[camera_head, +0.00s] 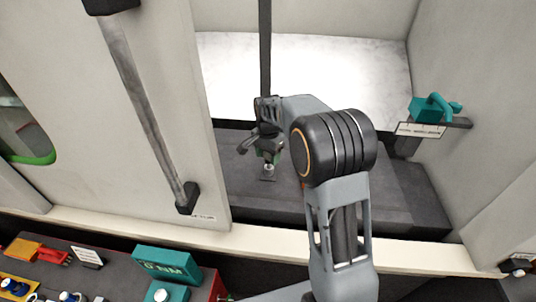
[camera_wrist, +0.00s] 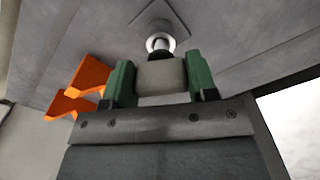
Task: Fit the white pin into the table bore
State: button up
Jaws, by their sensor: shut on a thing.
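My gripper (camera_head: 268,154) is low over the dark table (camera_head: 245,190) inside the enclosure. In the wrist view its green-padded fingers (camera_wrist: 161,85) are shut on the white pin (camera_wrist: 161,76), gripping its pale block-like body from both sides. A black collar and a shiny round part show just beyond that body, in line with a small square plate (camera_wrist: 178,14) on the table. The plate also shows below the gripper in the head view (camera_head: 267,179). The bore is hidden behind the pin, and I cannot tell whether the tip is in it.
Orange angular pieces (camera_wrist: 88,80) show left of the fingers in the wrist view. A teal clamp-like part (camera_head: 430,108) sits on a labelled bracket at the right wall. A door with a long handle (camera_head: 140,105) stands at left. A tool tray (camera_head: 110,275) is at front left.

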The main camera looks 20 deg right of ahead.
jog(key=shift+f+b, duration=0.75)
jog(key=shift+f, duration=0.5)
jog(key=o, duration=1)
jog(key=shift+r, duration=0.15)
notch_tip(320, 180, up, 14)
jog(key=shift+f+b, duration=0.15)
jog(key=shift+b, duration=0.15)
